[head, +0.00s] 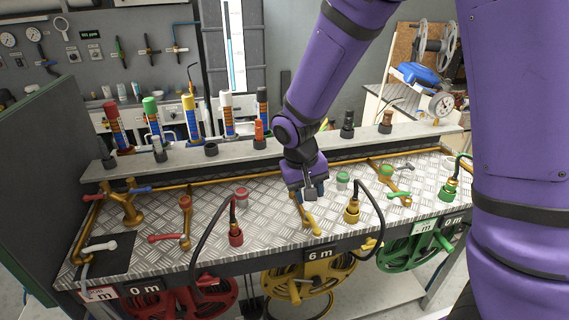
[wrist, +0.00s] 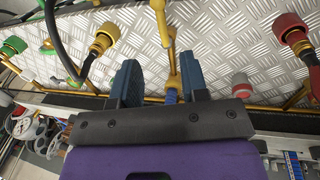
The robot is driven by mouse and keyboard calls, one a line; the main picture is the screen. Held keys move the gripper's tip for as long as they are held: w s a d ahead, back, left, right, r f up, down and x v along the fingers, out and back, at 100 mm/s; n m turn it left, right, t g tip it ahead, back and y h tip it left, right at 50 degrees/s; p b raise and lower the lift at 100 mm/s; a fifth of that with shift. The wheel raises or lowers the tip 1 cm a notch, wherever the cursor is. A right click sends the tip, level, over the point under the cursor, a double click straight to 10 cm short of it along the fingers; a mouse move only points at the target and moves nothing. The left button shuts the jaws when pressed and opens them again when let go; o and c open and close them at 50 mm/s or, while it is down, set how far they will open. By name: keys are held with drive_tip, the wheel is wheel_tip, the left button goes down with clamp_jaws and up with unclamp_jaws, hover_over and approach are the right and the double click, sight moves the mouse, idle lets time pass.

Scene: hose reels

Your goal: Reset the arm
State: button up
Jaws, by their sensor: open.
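My arm is purple and reaches down from the upper right in the head view. My gripper (head: 311,192) hangs over the middle of the metal bench (head: 260,205), just above a yellow valve lever (head: 309,220). In the wrist view, the two blue fingers of my gripper (wrist: 158,72) stand apart with nothing held between them. The yellow lever (wrist: 162,22) and its brass pipe show beyond and between the fingers in that view. I cannot tell whether a finger touches the valve. The gripper hides part of the valve and pipe in the head view.
A red hose coupling (head: 236,237), a yellow one (head: 351,212) and a green one (head: 449,192) stand along the bench front. Red (head: 205,300), yellow (head: 285,284) and green (head: 402,256) reels hang below. Coloured-capped tubes (head: 190,118) stand behind a raised ledge (head: 250,151).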

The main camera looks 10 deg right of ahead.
drive_tip(key=s+d+r+t+y, duration=0.1)
drive_tip(key=s+d+r+t, duration=0.1)
drive_tip(key=s+d+r, duration=0.6)
drive_tip(key=s+d+r+t+y, duration=0.1)
drive_tip(key=s+r, duration=0.2)
drive_tip(key=r, duration=0.9)
drive_tip(key=s+d+r+t, duration=0.2)
drive_tip(key=s+r, duration=0.1)
drive_tip(key=s, duration=0.6)
drive_tip(key=shift+d+r, duration=0.15)
drive_tip(key=shift+r, duration=0.25)
